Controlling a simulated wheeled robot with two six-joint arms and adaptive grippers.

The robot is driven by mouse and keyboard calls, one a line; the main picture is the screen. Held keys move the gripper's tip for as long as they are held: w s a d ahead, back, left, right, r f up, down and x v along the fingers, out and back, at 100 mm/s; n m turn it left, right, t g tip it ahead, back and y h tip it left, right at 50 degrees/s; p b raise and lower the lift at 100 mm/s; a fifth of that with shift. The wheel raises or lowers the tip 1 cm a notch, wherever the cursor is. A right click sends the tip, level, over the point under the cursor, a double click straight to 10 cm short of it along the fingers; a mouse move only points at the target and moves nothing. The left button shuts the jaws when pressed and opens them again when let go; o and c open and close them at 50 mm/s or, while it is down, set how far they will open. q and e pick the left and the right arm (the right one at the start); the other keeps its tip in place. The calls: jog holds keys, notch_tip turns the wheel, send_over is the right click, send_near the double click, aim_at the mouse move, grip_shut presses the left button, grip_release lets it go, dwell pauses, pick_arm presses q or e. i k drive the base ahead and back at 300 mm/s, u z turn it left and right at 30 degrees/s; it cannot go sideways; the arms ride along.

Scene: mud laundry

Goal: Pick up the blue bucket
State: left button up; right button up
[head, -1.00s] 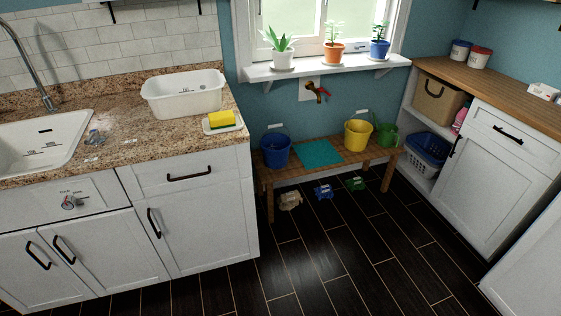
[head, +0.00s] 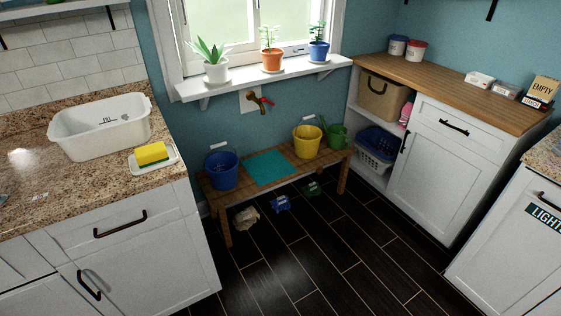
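The blue bucket (head: 222,171) stands upright on the left end of a low wooden bench (head: 325,158) under the window. It is beside the granite counter's right end. A teal mat (head: 268,169) lies on the bench to its right, with a yellow bucket (head: 306,143) beyond the mat. Neither of my grippers shows in the head view.
The granite counter (head: 100,196) with a white tub (head: 100,126) and a yellow sponge (head: 151,153) is at left. White cabinets (head: 444,165) stand at right. Small items, including a blue one (head: 281,204), lie under the bench. The dark floor (head: 310,255) in front is clear.

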aim_at(222, 167)
jog(key=z, duration=0.65)
jog(key=i, duration=1)
jog(key=z, duration=0.4)
jog(key=i, duration=1.15)
jog(key=u, duration=0.75)
jog(key=i, duration=0.9)
jog(key=u, duration=0.75)
